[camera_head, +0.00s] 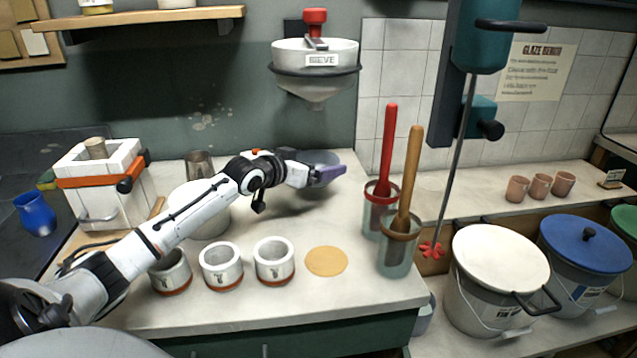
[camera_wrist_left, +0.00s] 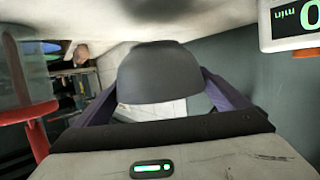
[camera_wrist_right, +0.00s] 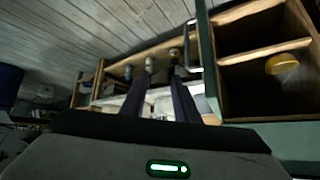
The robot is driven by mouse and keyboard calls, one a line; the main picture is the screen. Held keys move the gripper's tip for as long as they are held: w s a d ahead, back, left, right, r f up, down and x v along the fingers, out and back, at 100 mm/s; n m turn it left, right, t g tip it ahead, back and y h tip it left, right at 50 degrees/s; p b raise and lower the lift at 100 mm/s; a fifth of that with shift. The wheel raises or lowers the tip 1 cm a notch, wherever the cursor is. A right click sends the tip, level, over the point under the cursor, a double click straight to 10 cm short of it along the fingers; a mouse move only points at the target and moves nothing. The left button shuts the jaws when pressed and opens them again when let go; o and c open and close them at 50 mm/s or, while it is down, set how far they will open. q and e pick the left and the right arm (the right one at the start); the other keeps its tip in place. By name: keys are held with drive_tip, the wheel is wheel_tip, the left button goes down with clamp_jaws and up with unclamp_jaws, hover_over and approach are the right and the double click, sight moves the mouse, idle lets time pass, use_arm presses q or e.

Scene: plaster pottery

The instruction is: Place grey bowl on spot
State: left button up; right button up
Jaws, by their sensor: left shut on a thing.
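The grey bowl (camera_head: 318,157) is at the back of the worktop, partly hidden behind my left gripper (camera_head: 322,174). In the left wrist view the dark grey bowl (camera_wrist_left: 160,72) sits between the purple fingers of my left gripper (camera_wrist_left: 160,95), which is shut on it. I cannot tell whether the bowl touches the worktop. The round tan spot (camera_head: 326,261) lies bare at the front right of the worktop. My right gripper (camera_wrist_right: 161,85) shows only in its own wrist view, with its fingers apart and nothing between them.
Three white cups (camera_head: 221,266) stand in a row left of the spot. Jars with a red (camera_head: 381,210) and a wooden pestle (camera_head: 398,252) stand to its right. In the right wrist view, wooden shelves (camera_wrist_right: 262,50) are at the right.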

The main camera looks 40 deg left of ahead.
use_arm(q)
drive_tip(key=shift+f, duration=2.45)
drive_tip(key=shift+f, duration=0.1)
drive_tip(key=o, duration=0.7)
drive_tip(key=shift+f, duration=0.1)
drive_tip(key=shift+o, duration=0.2)
drive_tip(key=shift+r, duration=0.25)
drive_tip(key=shift+s, duration=0.4)
drive_tip(key=shift+v, duration=3.4)
drive_tip(key=shift+w+r, duration=0.1)
